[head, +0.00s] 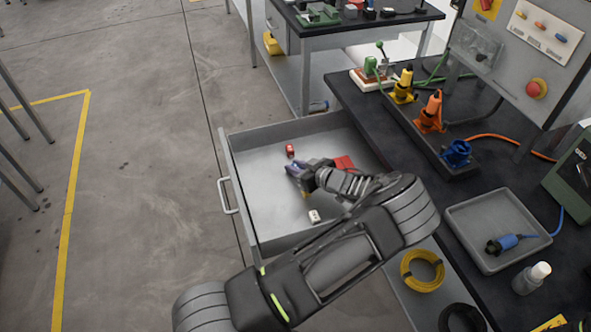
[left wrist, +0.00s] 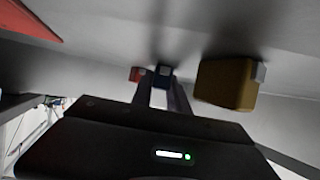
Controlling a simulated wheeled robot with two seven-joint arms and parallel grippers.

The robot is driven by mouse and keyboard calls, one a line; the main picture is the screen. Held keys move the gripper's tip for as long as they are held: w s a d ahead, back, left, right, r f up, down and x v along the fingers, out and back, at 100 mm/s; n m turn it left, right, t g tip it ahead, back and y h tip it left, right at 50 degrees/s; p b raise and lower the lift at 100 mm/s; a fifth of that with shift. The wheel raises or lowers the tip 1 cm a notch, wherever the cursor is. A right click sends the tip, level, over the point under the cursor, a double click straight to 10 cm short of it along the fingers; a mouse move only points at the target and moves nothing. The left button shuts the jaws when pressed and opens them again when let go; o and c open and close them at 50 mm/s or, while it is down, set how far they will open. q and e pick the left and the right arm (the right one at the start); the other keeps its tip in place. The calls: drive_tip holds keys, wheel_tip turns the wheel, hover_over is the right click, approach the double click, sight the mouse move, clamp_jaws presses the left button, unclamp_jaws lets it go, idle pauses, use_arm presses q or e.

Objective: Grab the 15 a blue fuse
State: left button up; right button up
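A blue fuse (left wrist: 163,71) shows small and dark at the fingertips of my left gripper in the left wrist view. In the head view my left gripper (head: 297,169) reaches low into the open grey drawer (head: 262,168), with a bluish patch between its fingertips. The fingers stand one on each side of the fuse, with a narrow gap behind it; I cannot tell whether they press on it. The fuse is mostly hidden by the fingers. No amp marking is readable. My right gripper is not in view.
In the drawer lie a red fuse (head: 290,151) beyond the gripper, a white fuse (head: 314,216) and a red piece (head: 344,163). A yellow-brown block (left wrist: 228,84) is close right in the wrist view. The worktop (head: 352,92) borders the drawer, with a grey tray (head: 467,226) on it.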

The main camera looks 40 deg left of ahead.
use_arm(q)
clamp_jaws()
wheel_tip(320, 180, up, 10)
drive_tip(key=shift+r+b, duration=0.1)
drive_tip(key=shift+b, duration=0.6)
idle(0.5)
